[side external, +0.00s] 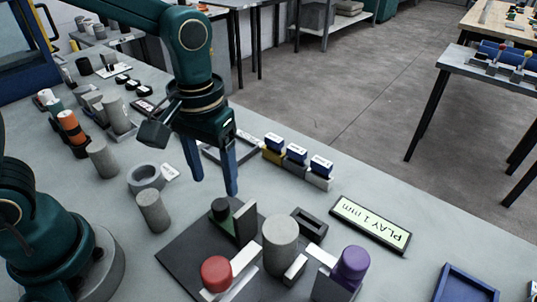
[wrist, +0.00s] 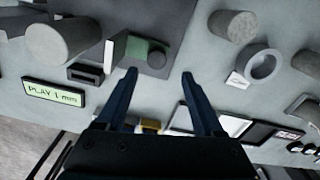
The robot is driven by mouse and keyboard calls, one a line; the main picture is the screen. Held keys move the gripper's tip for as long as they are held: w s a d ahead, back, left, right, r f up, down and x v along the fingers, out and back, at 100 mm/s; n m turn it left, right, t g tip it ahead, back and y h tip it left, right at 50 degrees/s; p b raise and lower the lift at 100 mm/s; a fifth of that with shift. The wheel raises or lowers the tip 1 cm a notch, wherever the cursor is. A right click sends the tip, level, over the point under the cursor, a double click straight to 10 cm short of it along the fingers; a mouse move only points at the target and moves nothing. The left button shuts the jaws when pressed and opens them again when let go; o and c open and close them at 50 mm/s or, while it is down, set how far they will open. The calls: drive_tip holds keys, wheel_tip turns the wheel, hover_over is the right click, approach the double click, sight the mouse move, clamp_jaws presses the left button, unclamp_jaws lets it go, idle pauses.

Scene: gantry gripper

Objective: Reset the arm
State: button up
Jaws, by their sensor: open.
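My gripper (side external: 212,172) hangs from the arm above the grey table, with its two blue fingers pointing down. The fingers are apart and nothing is between them. It is behind the dark base plate (side external: 183,262) and right of the grey ring.
A "PLAY 1 mm" sign (side external: 370,223), small blue-topped blocks (side external: 296,153), a grey ring (side external: 146,178) and several loose cylinders (side external: 153,211) surround the gripper.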

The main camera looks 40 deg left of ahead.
drive_tip(key=s+a+r+m+t, duration=0.2)
drive_tip(key=s+a+r+t, duration=0.3)
drive_tip(key=s+r, duration=0.1)
drive_tip(key=shift+s+a+r, duration=0.2)
drive_tip(key=shift+s+a, duration=0.15)
drive_tip(key=shift+s, duration=0.35)
